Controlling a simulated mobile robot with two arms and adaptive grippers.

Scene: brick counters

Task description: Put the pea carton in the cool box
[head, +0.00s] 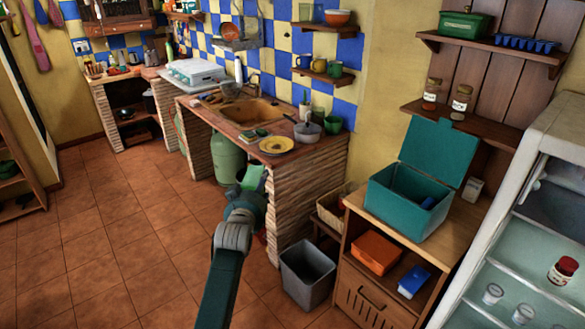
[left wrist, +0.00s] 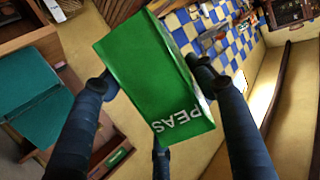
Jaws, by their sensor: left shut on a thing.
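The pea carton (left wrist: 150,75) is green with white PEAS lettering and fills the middle of the left wrist view. My left gripper (head: 249,192) is shut on it, with dark fingers on both sides of the carton. In the head view the carton (head: 252,177) shows as a small green shape beyond the gripper, in front of the brick counter. The teal cool box (head: 393,212) stands on the wooden cabinet at the right, its lid raised. A blue item lies inside it. Carton and cool box are well apart. My right gripper is not in view.
A grey bin (head: 307,277) stands on the floor between the brick counter and the cabinet (head: 356,197). An open fridge (head: 500,270) stands right of the cabinet. Shelves (head: 470,122) hang above the cool box. The tiled floor (head: 110,240) at left is clear.

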